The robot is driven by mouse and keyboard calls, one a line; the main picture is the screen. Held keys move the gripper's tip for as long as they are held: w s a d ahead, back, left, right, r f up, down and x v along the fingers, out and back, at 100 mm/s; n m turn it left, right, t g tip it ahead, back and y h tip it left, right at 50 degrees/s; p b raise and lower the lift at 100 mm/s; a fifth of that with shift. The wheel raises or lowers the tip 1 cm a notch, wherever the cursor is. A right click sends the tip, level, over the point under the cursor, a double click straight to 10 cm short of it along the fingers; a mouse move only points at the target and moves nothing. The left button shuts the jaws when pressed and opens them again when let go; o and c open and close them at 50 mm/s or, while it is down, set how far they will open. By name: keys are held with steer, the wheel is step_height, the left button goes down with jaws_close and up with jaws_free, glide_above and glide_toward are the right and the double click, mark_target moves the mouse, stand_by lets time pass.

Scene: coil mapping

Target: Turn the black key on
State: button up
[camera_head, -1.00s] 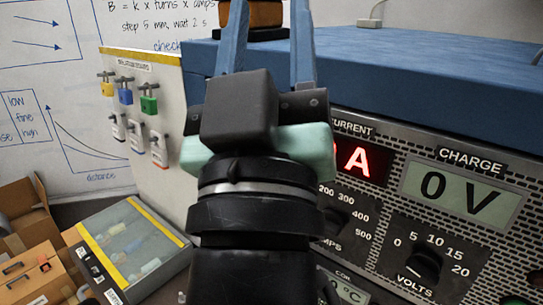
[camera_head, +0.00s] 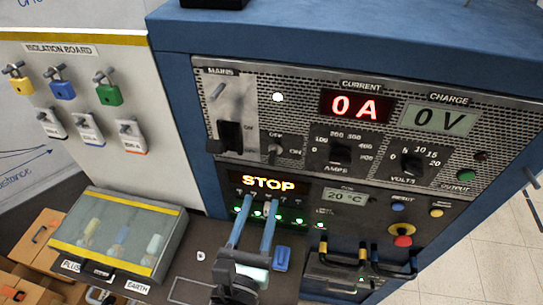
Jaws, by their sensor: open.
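A small dark key-like switch (camera_head: 275,151) sits on the grey upper panel, between the labels OFF and ON; which way it points is too small to tell. My gripper (camera_head: 259,203) is low in front of the cabinet, below the lit STOP display. Its two blue fingers point up and away, apart, with nothing seen between them. The fingertips overlap a row of small green lights in the picture and lie below the key switch, apart from it.
The mains lever (camera_head: 230,137) is left of the key. AMPS knob (camera_head: 340,152) and VOLTS knob (camera_head: 412,163) are right of it. A red stop button (camera_head: 402,237) is at lower right. A glass-topped box (camera_head: 172,196) and padlock board (camera_head: 20,128) are left.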

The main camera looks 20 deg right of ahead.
mark_target(271, 164)
steer(key=p+x, duration=0.2)
steer(key=x, duration=0.9)
steer(key=shift+w, duration=0.1)
steer(key=shift+c, duration=0.2)
jaws_close()
